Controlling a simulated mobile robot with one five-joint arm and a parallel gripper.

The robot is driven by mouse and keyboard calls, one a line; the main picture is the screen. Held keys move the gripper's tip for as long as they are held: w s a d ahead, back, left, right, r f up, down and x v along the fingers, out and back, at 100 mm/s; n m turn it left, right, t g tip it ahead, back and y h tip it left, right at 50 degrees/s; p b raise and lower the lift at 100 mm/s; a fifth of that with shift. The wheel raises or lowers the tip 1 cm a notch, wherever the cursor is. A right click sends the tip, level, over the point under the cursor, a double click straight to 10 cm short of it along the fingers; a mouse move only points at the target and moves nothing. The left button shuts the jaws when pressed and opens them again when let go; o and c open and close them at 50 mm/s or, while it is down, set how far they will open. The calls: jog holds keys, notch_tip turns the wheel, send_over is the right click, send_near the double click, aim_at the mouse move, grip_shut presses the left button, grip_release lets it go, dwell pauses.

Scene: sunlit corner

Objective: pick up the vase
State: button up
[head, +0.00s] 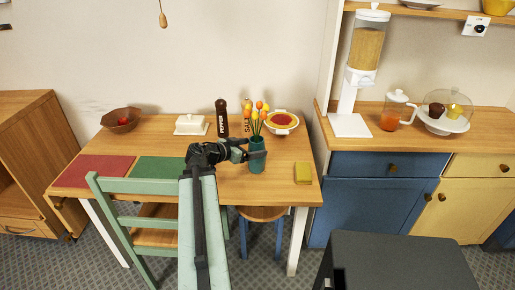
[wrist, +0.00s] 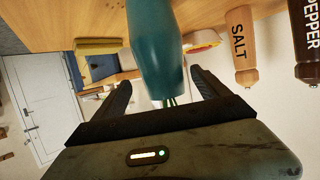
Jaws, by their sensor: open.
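The teal vase (head: 257,163) stands upright on the wooden table, with orange and yellow flowers (head: 258,113) in it. My gripper (head: 250,149) is at the vase's upper part, reaching in from the left in the head view. In the wrist view the vase (wrist: 154,45) lies between the two fingers of my open gripper (wrist: 160,80), upside down in the picture. A gap shows between the vase and the right finger there. I cannot tell whether either finger touches it. The flowers are mostly hidden behind my gripper in the wrist view.
The table (head: 225,180) also holds a pepper mill (head: 221,118), a salt mill (wrist: 239,45), a red soup bowl (head: 282,122), a butter dish (head: 191,125) and a yellow sponge (head: 303,173). A green chair (head: 145,222) stands in front.

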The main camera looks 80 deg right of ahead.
aim_at(262, 145)
jog(key=b+x, duration=0.1)
jog(key=x, duration=0.5)
jog(key=shift+w+d+b, duration=0.1)
jog(key=shift+d+b, duration=0.25)
jog(key=shift+b, duration=0.05)
grip_shut()
